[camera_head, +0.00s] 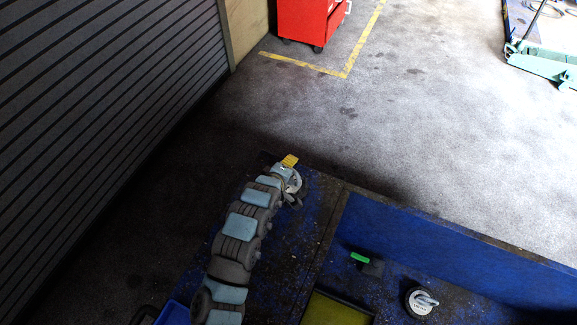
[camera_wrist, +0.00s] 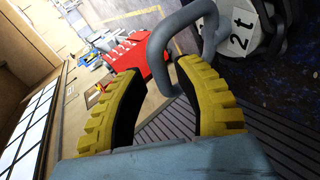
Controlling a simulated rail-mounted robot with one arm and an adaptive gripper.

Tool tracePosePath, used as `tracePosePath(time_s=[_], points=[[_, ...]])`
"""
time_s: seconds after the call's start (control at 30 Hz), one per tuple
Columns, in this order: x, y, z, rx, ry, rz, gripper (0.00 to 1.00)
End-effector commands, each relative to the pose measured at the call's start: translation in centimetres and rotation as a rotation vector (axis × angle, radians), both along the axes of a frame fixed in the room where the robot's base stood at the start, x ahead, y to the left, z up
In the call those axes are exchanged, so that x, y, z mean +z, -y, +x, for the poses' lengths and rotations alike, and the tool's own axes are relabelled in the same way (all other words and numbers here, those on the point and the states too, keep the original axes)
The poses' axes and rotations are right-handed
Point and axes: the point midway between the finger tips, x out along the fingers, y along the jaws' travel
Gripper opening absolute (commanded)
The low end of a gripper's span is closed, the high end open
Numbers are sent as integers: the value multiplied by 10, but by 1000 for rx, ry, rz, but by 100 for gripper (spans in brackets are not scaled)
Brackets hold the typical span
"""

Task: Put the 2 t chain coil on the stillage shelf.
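In the wrist view, a dark coil (camera_wrist: 268,35) with a white tag (camera_wrist: 238,30) reading "2 t" is at the upper right, partly cut off by the frame. A thick grey bent ring (camera_wrist: 160,50) stands beside it, at my fingertips. My gripper (camera_wrist: 160,75) has its two yellow-padded fingers apart, with part of the ring showing in the gap; I see no clear contact.
In the stillage, another dark round item (camera_head: 420,300) has a grey shackle and white label; a green item (camera_head: 359,257) and a yellow-floored tray (camera_head: 335,311) are near it. A red trolley (camera_head: 305,18) and green jack (camera_head: 545,65) stand beyond. A shutter (camera_head: 100,90) is left.

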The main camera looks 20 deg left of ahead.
Motion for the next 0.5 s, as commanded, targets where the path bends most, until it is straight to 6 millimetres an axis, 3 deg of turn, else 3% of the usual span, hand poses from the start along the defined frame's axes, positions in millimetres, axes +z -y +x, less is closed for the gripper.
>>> tracePosePath(time_s=[0.27, 0.5], points=[[2, -1, -1, 2, -1, 0, 33], [12, -1, -18, 2, 0, 0, 33]])
